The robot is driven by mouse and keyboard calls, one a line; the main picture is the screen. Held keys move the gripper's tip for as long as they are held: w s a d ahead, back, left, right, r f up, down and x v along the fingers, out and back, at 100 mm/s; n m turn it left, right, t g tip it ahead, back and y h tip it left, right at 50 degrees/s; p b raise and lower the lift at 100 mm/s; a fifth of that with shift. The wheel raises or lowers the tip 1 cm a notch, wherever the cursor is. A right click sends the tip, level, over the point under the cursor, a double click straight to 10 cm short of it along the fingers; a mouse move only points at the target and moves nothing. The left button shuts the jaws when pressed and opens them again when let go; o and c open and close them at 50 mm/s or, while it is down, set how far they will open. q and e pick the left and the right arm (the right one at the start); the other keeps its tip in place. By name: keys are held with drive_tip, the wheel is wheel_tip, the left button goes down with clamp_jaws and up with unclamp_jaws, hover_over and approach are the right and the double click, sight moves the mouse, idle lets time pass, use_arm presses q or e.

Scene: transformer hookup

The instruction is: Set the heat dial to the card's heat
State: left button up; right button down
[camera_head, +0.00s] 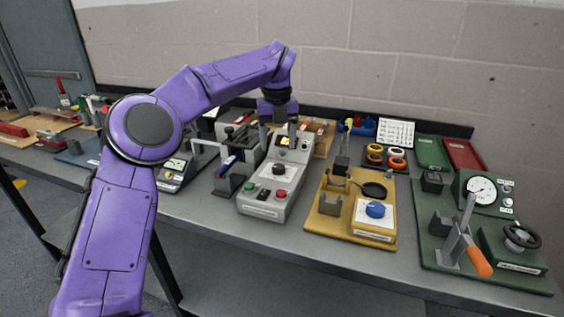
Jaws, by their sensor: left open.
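My left arm comes in from the left and arches over the bench. Its gripper (279,127) points down at the back of a grey control box (266,199), above or just behind its small lit display (287,141); the gap cannot be judged. The gripper is open, with nothing seen between its fingers. The grey box has a black dial (279,169), a red button and a green button. A yellow station (326,225) to its right has a blue dial (375,209) on a white plate. Labels are too small to read, so which dial is heat is unclear. A white printed card (396,132) stands at the back, unreadable.
A green station (432,256) with a gauge, an orange-handled lever (480,262) and a black handwheel is at the right. Coloured rings (375,149) and green and red trays (463,154) lie behind. The bench's front strip (340,256) is clear.

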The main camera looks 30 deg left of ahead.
sight(279, 166)
use_arm(q)
drive_tip(key=f, duration=0.7)
drive_tip(key=shift+w, duration=0.35)
drive_tip(key=shift+f, duration=0.1)
drive_tip(key=shift+s, duration=0.2)
drive_tip(key=shift+c, duration=0.3)
drive_tip(key=shift+w, duration=0.1)
drive_tip(key=c, duration=1)
